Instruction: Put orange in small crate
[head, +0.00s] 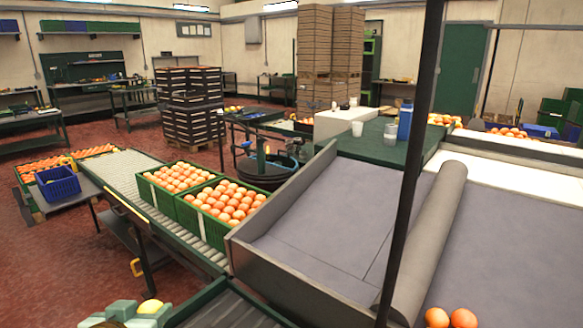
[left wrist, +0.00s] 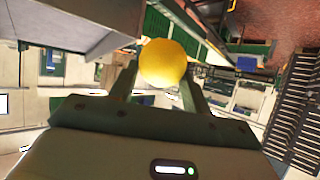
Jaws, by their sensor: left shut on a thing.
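My left gripper (head: 146,310) shows at the bottom left of the head view, shut on a yellow orange (head: 150,306). In the left wrist view the round yellow orange (left wrist: 163,63) sits between the two fingers near their tips. The fruit is held up in front of the roller conveyor. A small blue crate (head: 58,184) stands at the far left end of the conveyor, well away from the gripper; it looks empty, though its floor is hard to see. My right gripper is not in view.
Two green crates (head: 203,229) full of oranges stand on the roller conveyor (head: 128,172). More filled crates lie behind the blue one. A grey sorting belt (head: 340,215) is to the right, with two loose oranges (head: 451,318) at its front. A dark post (head: 412,150) crosses the view.

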